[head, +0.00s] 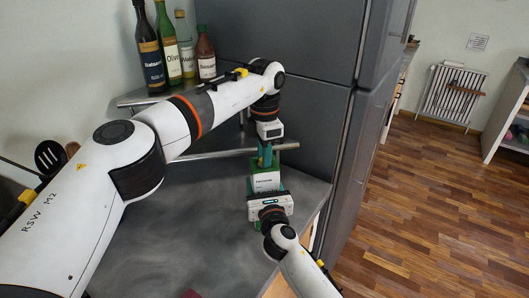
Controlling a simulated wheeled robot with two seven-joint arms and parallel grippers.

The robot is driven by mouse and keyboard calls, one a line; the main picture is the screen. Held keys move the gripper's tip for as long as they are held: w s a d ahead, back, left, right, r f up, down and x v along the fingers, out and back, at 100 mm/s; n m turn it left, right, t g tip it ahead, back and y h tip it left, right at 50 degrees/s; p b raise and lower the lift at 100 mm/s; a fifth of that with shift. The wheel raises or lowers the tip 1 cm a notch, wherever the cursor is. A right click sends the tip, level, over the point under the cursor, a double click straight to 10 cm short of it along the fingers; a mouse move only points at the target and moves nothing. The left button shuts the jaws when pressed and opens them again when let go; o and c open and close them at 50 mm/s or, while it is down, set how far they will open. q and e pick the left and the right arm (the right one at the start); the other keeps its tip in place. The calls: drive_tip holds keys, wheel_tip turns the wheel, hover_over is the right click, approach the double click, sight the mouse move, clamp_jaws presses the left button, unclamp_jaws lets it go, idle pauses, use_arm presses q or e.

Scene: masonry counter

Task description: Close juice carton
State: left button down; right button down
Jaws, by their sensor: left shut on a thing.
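The juice carton (265,181), white and green, stands upright on the dark counter near its right edge. My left gripper (265,160) points down at the carton's top. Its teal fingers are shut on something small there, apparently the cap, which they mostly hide. My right gripper (267,187) comes from the front, low on the carton. Its teal fingers lie along the carton's left and right sides with no gap that I can see, and its body hides the carton's lower part.
Several bottles (167,55) stand on a shelf at the back left. A metal rail (215,154) runs behind the carton. A tall grey fridge (305,85) is close behind. The counter (190,225) is clear in its middle. Wooden floor lies to the right.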

use_arm(q)
drive_tip(key=c, duration=1.2)
unclamp_jaws()
drive_tip(key=shift+r, duration=2.3)
drive_tip(key=shift+c, duration=0.3)
drive_tip(key=n, duration=0.2)
drive_tip(key=r+n, duration=0.1)
drive_tip(key=n, duration=0.1)
drive_tip(key=shift+r+n, duration=0.2)
drive_tip(key=shift+n, duration=0.2)
wheel_tip(320, 180, up, 2)
drive_tip(key=n, duration=0.7)
drive_tip(key=shift+f, duration=0.1)
